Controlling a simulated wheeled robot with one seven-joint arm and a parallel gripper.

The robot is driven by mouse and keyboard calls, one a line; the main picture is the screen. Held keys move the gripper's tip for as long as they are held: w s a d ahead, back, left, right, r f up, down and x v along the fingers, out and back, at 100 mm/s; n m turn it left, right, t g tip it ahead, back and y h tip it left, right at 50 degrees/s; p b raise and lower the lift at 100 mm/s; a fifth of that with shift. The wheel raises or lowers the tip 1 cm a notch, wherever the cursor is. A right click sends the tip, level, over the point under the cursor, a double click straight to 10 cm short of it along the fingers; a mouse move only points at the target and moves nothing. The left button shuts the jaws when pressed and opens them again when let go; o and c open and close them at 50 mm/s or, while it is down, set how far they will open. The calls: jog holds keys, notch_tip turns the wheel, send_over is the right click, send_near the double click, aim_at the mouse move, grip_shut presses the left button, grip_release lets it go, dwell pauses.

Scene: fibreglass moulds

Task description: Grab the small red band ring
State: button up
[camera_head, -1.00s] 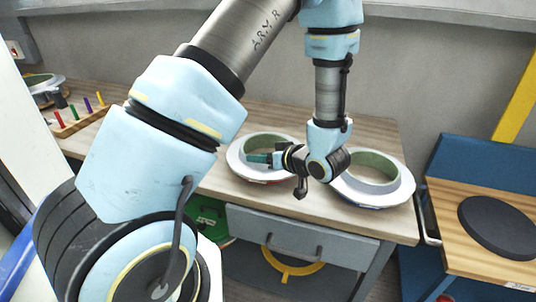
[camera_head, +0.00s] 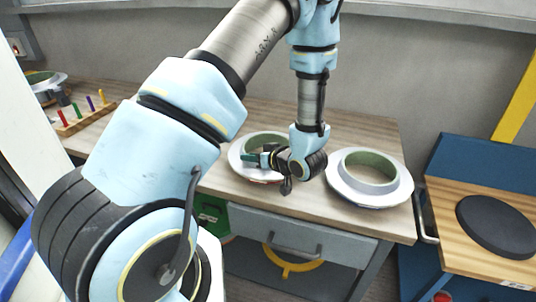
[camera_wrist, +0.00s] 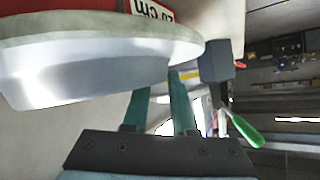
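The red band ring (camera_head: 237,168) is a white flanged ring with a green inside, lying on the left part of the wooden bench; a little red shows at its lower front edge. In the wrist view its pale flange (camera_wrist: 90,62) fills the upper left, with a red band marked "20 cm" above. My gripper (camera_head: 250,158) is at this ring in the head view, its teal fingers overlapping the opening. In the wrist view the fingers (camera_wrist: 163,100) are apart with a gap between them, near the flange's right end. Contact cannot be told.
A similar ring (camera_head: 345,192) with blue at its lower edge lies on the bench to the right. A peg rack (camera_head: 75,127) and another ring-like mould (camera_head: 40,82) are at the far left. A dark disc (camera_head: 495,222) lies on the side table.

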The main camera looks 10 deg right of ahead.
grip_shut()
jog(key=shift+s+f, duration=0.1)
dwell(0.9)
